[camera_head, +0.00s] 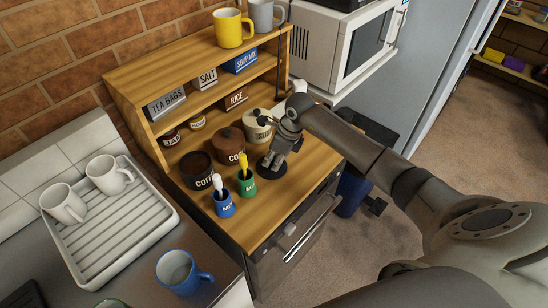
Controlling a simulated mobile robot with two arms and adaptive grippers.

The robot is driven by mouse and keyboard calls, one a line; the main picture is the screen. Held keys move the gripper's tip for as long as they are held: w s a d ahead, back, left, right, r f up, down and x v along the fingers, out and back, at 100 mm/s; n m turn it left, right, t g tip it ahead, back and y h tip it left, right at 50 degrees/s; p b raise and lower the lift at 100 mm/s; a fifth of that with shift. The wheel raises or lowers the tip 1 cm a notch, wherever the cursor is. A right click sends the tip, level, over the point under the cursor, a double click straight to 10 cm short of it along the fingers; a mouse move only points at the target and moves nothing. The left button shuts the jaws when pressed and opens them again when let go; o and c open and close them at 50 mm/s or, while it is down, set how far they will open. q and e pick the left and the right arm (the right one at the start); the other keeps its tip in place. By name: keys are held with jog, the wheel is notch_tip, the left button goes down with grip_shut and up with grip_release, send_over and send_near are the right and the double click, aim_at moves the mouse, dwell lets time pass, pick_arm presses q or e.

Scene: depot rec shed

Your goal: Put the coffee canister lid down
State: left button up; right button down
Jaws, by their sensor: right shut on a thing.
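My right gripper (274,162) reaches in from the right over the right part of the wooden counter. It is shut on a dark round lid (265,167), the coffee canister lid, held low at the counter; whether it touches the wood I cannot tell. The dark canister labelled "COFF" (197,171) stands left of the gripper with its top open. A brown canister (229,146), its label partly readable as "CO", stands between them with a lid on. My left gripper is not in view.
A cream canister (257,125) stands just behind the gripper. Blue (223,205) and green (246,186) pots with spoons stand in front. The shelf rack (170,128) rises behind. The counter's front right (285,200) is clear.

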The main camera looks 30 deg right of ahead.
jog(key=c, duration=1.3)
grip_release()
jog(key=shift+r, duration=0.15)
jog(key=shift+d+r, duration=0.1)
jog(key=shift+r, duration=0.15)
jog(key=b+v, duration=0.2)
jog(key=v, duration=0.9)
jog(key=shift+r, duration=0.2)
jog(key=shift+s+f, duration=0.1)
jog(key=shift+s, duration=0.05)
